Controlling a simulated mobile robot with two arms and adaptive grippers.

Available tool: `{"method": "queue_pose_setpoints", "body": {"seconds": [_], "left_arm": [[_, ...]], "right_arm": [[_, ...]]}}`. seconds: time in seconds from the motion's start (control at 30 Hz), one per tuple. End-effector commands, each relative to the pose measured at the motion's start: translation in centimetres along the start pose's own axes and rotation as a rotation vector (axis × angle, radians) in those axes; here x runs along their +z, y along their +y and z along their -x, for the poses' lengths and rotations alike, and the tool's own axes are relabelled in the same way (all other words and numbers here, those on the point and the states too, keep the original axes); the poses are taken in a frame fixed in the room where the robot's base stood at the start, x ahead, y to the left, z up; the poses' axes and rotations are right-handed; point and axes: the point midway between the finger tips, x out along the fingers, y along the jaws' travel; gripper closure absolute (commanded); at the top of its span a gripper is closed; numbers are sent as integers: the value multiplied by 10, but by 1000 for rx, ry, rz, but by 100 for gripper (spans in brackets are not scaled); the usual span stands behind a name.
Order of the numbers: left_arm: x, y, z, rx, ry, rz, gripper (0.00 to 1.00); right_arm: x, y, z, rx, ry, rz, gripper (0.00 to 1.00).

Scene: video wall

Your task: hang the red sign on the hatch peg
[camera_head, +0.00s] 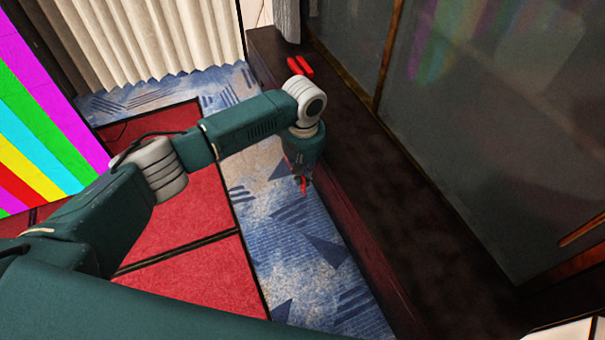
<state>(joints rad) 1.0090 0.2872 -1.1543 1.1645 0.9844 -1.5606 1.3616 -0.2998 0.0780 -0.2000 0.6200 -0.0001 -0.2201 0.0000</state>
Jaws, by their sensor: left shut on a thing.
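My left arm reaches in from the left, and my left gripper (303,184) points down beside the dark ledge, above the blue patterned carpet. It is shut on a small red thing (303,186), of which only a little shows. It may be the red sign, but its shape is too small to tell. Two short bright red pieces (301,66) lie close together on the far end of the ledge, beyond my wrist. I cannot make out a hatch peg. My right gripper is not in view.
The long dark ledge (345,130) runs along the right below glass panels (490,110) with wooden frames. Red floor panels (190,285) lie left of the blue carpet (285,240). A colour-striped screen (45,120) stands at left, with pale curtains (165,35) behind.

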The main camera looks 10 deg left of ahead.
Motion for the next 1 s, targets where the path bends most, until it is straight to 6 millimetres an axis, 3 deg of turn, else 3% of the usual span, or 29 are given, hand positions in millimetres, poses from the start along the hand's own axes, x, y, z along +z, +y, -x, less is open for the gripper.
{"method": "queue_pose_setpoints", "body": {"seconds": [0.43,0.5,0.57,0.77,0.87,1.0], "left_arm": [[0,1,-1,0,0,-1,100],[0,1,-1,0,0,-1,79],[0,1,-1,0,0,-1,69],[0,0,-1,0,0,-1,69],[0,0,-1,0,0,-1,51],[0,0,-1,0,0,-1,50]], "right_arm": [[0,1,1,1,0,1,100],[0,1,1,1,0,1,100],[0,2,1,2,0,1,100],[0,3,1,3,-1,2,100],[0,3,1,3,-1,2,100],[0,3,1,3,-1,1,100]]}}
